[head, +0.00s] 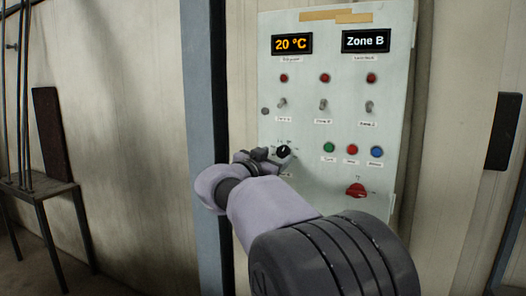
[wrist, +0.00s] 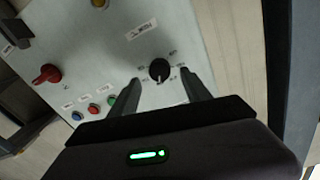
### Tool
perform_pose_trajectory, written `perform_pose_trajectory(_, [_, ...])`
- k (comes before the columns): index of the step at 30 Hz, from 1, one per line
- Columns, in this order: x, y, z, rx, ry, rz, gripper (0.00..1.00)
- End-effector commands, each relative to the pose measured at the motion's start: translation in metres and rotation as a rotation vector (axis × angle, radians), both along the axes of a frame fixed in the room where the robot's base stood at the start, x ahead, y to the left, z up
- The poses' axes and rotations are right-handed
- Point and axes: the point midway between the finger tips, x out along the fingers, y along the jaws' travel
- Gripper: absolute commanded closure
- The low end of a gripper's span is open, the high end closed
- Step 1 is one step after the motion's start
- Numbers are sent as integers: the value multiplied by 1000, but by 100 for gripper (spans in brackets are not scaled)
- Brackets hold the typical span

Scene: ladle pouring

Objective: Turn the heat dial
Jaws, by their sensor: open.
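The heat dial is a round black knob (head: 284,151) with a white pointer mark, low on the left of the pale control panel (head: 330,180). It also shows in the wrist view (wrist: 159,69), just beyond the fingers and between them. My gripper (wrist: 165,92) is open and empty, its two dark fingers spread to either side of the dial, with no visible contact. In the head view my gripper (head: 268,154) is just left of the dial and partly hidden by my wrist. The panel's display (head: 291,44) reads 20 °C.
A second display (head: 366,41) reads Zone B. Red lamps and toggle switches (head: 323,104) sit above the dial. Green (head: 328,147), red and blue buttons are to its right, with a red rotary knob (head: 356,190) below them. A blue-grey post (head: 204,90) stands left of the panel.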

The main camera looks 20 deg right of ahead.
Motion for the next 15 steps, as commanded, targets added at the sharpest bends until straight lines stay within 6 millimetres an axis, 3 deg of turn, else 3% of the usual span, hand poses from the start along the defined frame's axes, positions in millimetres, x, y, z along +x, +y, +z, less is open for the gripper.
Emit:
perform_pose_trajectory(6, [18, -23, 1, 1, 1, -1, 44])
perform_pose_trajectory(15, [21, -26, 0, 1, 1, 0, 44])
